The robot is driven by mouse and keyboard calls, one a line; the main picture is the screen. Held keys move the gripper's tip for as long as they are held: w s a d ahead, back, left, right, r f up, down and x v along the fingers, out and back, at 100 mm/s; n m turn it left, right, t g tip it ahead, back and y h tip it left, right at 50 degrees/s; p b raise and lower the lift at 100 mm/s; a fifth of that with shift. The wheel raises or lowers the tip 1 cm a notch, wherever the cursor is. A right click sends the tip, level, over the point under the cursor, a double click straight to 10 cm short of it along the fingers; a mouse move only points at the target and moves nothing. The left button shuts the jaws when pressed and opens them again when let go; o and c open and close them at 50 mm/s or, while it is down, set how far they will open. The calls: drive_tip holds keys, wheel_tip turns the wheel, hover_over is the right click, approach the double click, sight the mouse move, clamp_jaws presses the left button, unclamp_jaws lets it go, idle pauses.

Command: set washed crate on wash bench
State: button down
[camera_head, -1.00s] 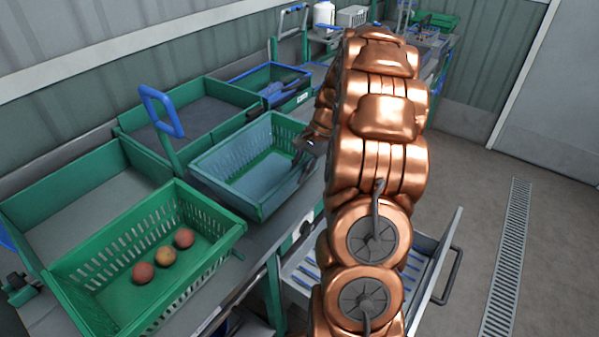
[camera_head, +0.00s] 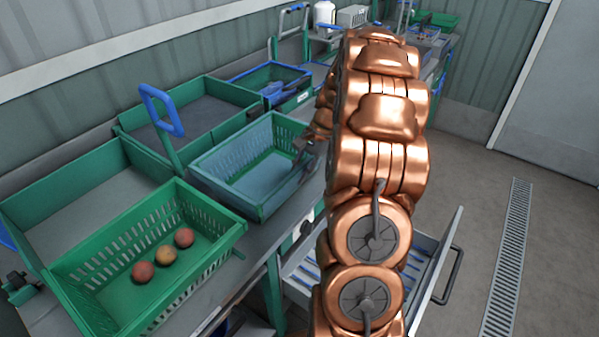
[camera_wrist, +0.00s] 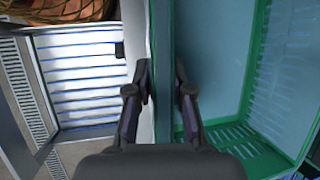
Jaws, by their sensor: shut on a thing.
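A green slatted crate (camera_head: 221,156) with a bluish, wet-looking inside stands in the middle of the bench row in the head view. It looks level and empty. My gripper (camera_head: 304,158) is at its right-hand wall, partly hidden by my copper arm. In the wrist view, my gripper (camera_wrist: 166,90) has one dark finger on each side of the crate's green rim (camera_wrist: 163,40) and is shut on it. The wash bench (camera_head: 268,232) runs under the crate. Whether the crate's underside touches the bench is hidden.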

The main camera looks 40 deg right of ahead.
drive_tip(key=shift+f, duration=0.25)
drive_tip(key=c, duration=1)
unclamp_jaws()
drive_tip(key=shift+c, duration=1.3)
drive_tip(key=shift+r+p, duration=1)
drive_tip(key=shift+r, duration=2.5)
drive_tip(key=shift+a, duration=0.1)
